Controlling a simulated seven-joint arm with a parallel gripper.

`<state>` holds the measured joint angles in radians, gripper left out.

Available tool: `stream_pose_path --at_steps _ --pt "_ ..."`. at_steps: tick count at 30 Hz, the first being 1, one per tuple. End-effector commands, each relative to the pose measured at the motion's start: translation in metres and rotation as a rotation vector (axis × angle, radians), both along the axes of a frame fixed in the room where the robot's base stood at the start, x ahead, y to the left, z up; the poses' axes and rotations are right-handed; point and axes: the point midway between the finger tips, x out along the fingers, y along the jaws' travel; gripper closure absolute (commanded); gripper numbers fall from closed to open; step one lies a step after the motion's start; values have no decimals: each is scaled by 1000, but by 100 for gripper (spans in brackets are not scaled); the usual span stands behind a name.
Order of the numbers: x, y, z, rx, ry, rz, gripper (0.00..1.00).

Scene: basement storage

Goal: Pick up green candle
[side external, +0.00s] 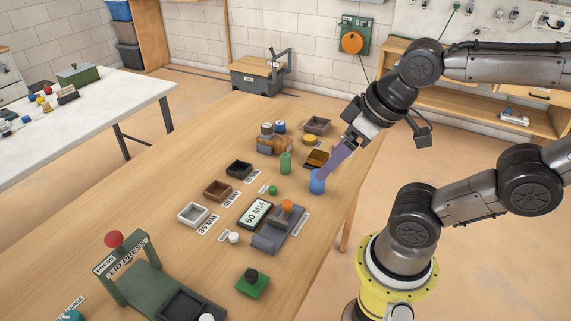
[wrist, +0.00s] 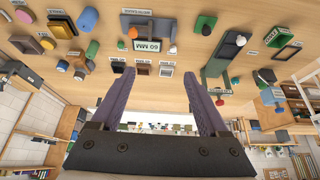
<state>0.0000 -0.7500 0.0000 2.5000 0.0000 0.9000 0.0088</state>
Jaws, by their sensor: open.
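The green candle (side external: 285,162) looks like a small upright green cylinder on the wooden table, left of the blue cylinder (side external: 317,182) in the side view. In the wrist view the green candle (wrist: 93,49) is at upper left, outside the fingers, with the blue cylinder (wrist: 87,19) above it. My gripper (side external: 322,174) has long purple fingers; in the side view their tips overlap the top of the blue cylinder. In the wrist view my gripper (wrist: 158,73) is open, with its fingers wide apart and nothing held between them.
The 60 MM display (side external: 257,213) and a grey device with an orange knob (side external: 287,207) stand nearer the front. Small open boxes (side external: 217,190) line the table's left side. A brown block (side external: 272,143) is behind the candle. A green press frame (side external: 143,272) is at front left.

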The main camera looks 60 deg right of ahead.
Motion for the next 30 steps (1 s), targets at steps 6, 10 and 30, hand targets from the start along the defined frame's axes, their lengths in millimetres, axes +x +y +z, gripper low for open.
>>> stream_pose_path --at_steps 6,10,30 --pt "14 0 23 76 -40 -136 22" --pt "45 -6 46 134 -33 -271 22" --pt "241 -170 -28 300 232 -1062 22"
